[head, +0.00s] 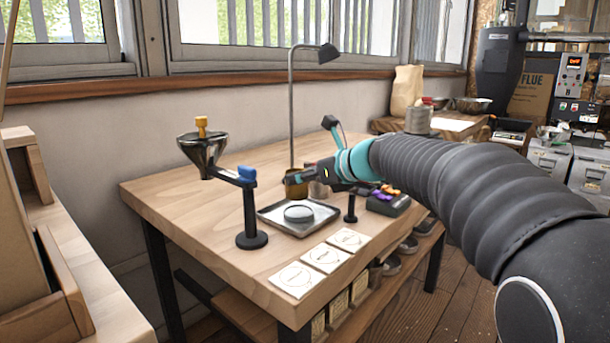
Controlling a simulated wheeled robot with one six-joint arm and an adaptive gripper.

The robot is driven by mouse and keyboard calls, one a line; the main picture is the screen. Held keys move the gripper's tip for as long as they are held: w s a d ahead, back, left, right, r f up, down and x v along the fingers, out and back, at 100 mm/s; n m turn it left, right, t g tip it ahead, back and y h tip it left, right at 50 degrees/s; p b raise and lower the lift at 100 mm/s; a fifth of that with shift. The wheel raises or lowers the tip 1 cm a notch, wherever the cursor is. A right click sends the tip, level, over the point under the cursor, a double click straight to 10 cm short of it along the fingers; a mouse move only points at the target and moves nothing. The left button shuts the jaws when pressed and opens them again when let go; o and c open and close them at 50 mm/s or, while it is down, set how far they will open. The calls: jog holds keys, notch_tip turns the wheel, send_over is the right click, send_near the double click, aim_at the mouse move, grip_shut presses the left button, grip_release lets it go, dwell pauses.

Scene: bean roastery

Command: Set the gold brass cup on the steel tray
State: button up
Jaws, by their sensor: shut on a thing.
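The gold brass cup (294,191) is upright at the back edge of the steel tray in the picture. My gripper (292,180) reaches in from the right and is shut on the cup, near its rim. I cannot tell whether the cup hangs above the table or touches it. The square steel tray (272,214) lies flat on the wooden table. A round, pale grey dish or lid (298,212) sits in the middle of the tray. The cup is partly hidden by my gripper.
A stand with a funnel (250,215) rises left of the tray. A short black post (350,208) and a dark box with coloured pieces (388,203) are on the right. A lamp (291,110) stands behind. Square cards (325,257) lie in front. The table's left part is clear.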

aim_at(305, 195)
jog(key=shift+f+b, duration=1.35)
jog(key=shift+f, duration=0.35)
jog(key=shift+s+d+r+p, duration=0.1)
jog(key=shift+s+d+p, duration=0.1)
jog(key=shift+p, duration=0.25)
jog(key=shift+f+b, duration=0.5)
jog(key=shift+f, duration=0.25)
dwell(0.3)
jog(key=o, duration=0.9)
jog(key=shift+r, duration=0.1)
jog(key=shift+p+v, duration=1.4)
jog(key=shift+v, duration=4.1)
